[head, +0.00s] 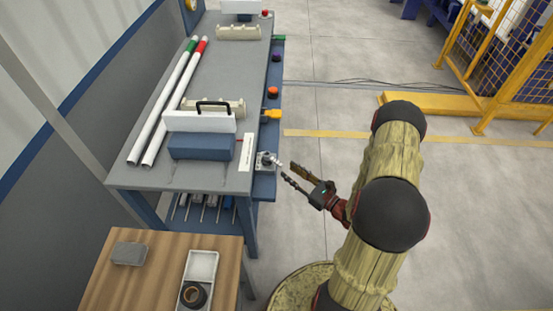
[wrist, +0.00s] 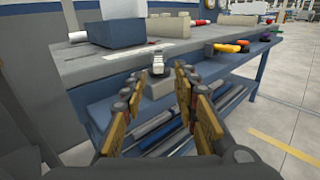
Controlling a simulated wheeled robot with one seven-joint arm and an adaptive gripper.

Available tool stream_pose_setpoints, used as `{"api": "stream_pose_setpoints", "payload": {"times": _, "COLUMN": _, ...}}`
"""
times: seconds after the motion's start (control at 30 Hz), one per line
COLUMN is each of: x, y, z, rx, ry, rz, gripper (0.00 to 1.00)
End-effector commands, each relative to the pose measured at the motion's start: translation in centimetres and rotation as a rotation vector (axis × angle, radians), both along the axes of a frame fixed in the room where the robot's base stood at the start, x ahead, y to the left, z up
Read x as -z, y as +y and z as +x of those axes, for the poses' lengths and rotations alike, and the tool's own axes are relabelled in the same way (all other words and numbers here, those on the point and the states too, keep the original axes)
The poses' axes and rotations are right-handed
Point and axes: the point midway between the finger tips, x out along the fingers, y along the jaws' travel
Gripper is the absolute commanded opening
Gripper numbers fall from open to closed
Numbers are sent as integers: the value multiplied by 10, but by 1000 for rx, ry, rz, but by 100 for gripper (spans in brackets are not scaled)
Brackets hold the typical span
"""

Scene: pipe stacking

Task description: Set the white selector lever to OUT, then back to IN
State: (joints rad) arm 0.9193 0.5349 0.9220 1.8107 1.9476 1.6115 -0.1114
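The white selector lever (head: 274,160) sits on a small grey box (head: 262,166) at the near right edge of the grey workbench. In the wrist view the lever (wrist: 157,62) stands up from its grey base (wrist: 158,87). It cannot be told whether it is at IN or OUT. My gripper (head: 287,171) is just right of the lever in the head view, with its fingers apart. In the wrist view the open fingers (wrist: 159,75) are on either side of the lever's line, with the lever beyond their tips. Nothing is held, and no contact is visible.
A blue block (head: 200,147) with a white plate and black handle stands on the bench (head: 213,75) beside the lever. A yellow handle (head: 272,115) and an orange knob (head: 272,91) lie farther along the bench's edge.

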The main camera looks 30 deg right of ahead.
Motion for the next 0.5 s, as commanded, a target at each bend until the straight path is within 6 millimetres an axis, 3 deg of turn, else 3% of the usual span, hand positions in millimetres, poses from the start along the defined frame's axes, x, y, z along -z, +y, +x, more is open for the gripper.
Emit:
{"api": "stream_pose_setpoints", "payload": {"times": 0.17, "x": -1, "y": 5, "z": 13, "rx": -7, "ry": -9, "rz": -5, "gripper": 30}}
{"api": "stream_pose_setpoints", "payload": {"times": 0.5, "x": -1, "y": 19, "z": 59, "rx": -9, "ry": -8, "rz": -5, "gripper": 30}}
